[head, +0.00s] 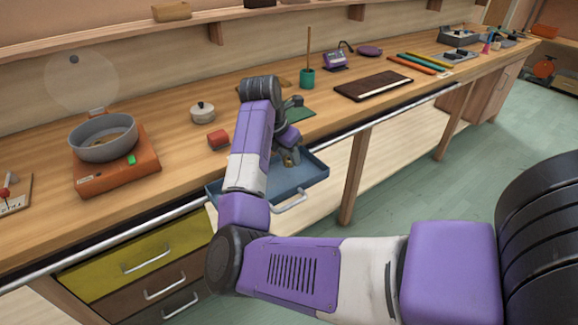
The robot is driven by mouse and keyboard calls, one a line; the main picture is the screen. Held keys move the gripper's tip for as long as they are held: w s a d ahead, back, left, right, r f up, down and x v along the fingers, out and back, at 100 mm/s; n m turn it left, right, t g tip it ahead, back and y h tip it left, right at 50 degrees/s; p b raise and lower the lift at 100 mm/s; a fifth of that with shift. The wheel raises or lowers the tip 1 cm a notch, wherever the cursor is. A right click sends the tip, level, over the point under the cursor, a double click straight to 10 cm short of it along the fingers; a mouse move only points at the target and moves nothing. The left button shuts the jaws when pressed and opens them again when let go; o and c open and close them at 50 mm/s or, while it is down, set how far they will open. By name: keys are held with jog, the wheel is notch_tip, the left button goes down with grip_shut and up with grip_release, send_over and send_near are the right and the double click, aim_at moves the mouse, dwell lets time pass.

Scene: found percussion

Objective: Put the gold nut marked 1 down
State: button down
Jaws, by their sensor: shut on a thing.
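My gripper (291,157) is small in the head view, pointing down over the open blue drawer (313,172). It is shut on a small gold thing (289,161), which looks like the gold nut. The mark on the nut is too small to read. My forearm and wrist hide part of the drawer and the bench around it. I cannot tell whether the nut touches the drawer floor or hangs above it.
A grey pan (103,139) sits on an orange scale-like box (120,172) at left. A lidded pot (202,113), a red block (218,140), a green cup (307,79) and a dark board (373,86) stand on the wooden bench. Closed drawers lie below left.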

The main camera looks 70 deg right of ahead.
aim_at(289, 166)
jog(key=shift+f, duration=2.1)
jog(key=shift+f, duration=0.1)
jog(key=c, duration=1)
grip_release()
jog(key=shift+c, duration=0.2)
jog(key=v, duration=1.2)
jog(key=shift+a, duration=0.1)
